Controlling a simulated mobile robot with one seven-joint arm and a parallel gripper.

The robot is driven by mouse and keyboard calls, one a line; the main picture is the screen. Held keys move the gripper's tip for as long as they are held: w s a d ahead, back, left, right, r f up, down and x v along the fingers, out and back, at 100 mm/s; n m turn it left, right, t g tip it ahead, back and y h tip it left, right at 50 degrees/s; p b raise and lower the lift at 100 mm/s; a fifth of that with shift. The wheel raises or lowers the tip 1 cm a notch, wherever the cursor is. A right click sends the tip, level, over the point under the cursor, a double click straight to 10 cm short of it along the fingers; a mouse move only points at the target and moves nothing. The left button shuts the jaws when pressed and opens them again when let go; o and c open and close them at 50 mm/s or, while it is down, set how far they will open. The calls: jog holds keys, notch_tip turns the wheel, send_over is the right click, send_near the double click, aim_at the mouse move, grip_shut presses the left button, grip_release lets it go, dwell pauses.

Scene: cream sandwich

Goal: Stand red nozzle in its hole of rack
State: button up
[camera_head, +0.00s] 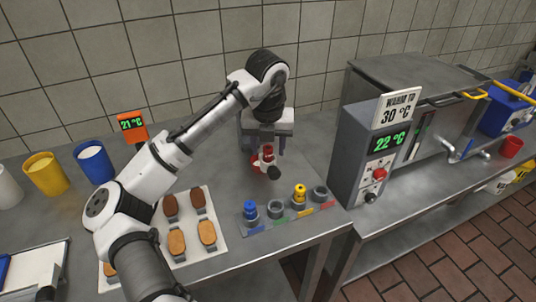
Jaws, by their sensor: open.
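The red nozzle (267,151) is a small red piece with a pale part, at the table's back centre. My gripper (266,156) points down over it, with its dark fingers open on either side. I cannot tell whether the fingers touch it. A small dark round piece shows just below the red part; what it belongs to is unclear. The rack (287,220) lies in front and to the right. A blue nozzle (250,209) and a yellow nozzle (299,194) stand in it. The hole by the red mark (320,193) is empty, as is the one by the green mark (276,208).
A white tray (219,206) with several brown biscuits lies left of the rack. Yellow (45,175) and blue (94,163) cups stand at the left, near an orange 21 °C display (132,126). A grey heater box (361,160) reading 22 °C stands right of the rack.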

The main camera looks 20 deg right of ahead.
jog(key=shift+c, duration=0.5)
grip_shut()
jog(key=shift+r, duration=0.15)
